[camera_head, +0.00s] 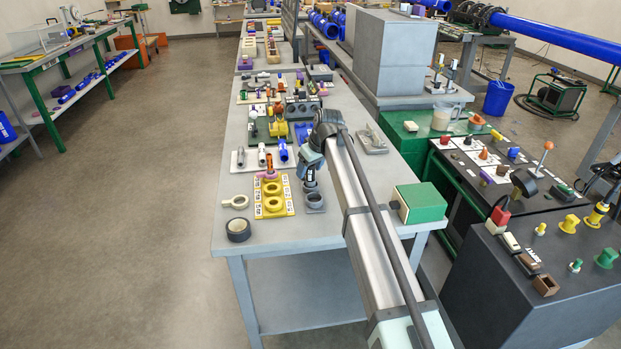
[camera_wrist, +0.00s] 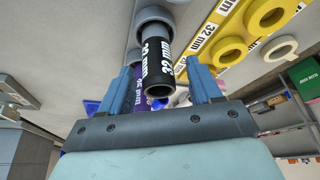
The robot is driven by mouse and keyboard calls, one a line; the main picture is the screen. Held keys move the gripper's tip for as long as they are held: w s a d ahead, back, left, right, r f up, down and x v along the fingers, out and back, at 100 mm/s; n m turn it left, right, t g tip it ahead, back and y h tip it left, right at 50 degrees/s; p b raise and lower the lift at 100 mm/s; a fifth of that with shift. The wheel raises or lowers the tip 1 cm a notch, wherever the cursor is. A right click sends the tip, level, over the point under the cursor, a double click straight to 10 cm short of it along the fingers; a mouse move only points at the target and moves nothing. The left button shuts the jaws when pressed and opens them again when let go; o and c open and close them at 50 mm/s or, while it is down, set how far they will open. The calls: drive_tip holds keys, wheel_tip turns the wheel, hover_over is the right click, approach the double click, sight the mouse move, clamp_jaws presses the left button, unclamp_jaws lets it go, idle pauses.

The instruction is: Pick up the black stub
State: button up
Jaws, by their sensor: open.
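The black stub (camera_wrist: 157,62), marked 32 mm in white, shows in the wrist view with its open end toward me. Its far end meets a grey round socket (camera_wrist: 155,14). My gripper (camera_wrist: 159,68) is open, with one blue finger on each side of the stub in the picture; I cannot tell whether either finger touches it. In the head view my gripper (camera_head: 311,184) points down over the near part of the bench, just above a grey round fitting (camera_head: 315,203). The stub cannot be made out there, behind or under the gripper.
A yellow plate with rings (camera_head: 273,197) lies close left of my gripper. A purple stub (camera_wrist: 141,96) shows beside the black one. The front edge is clear.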

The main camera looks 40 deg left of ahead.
drive_tip(key=shift+w+a+f, duration=0.1)
drive_tip(key=shift+a+f, duration=0.15)
drive_tip(key=shift+f, duration=0.35)
drive_tip(key=c, duration=1)
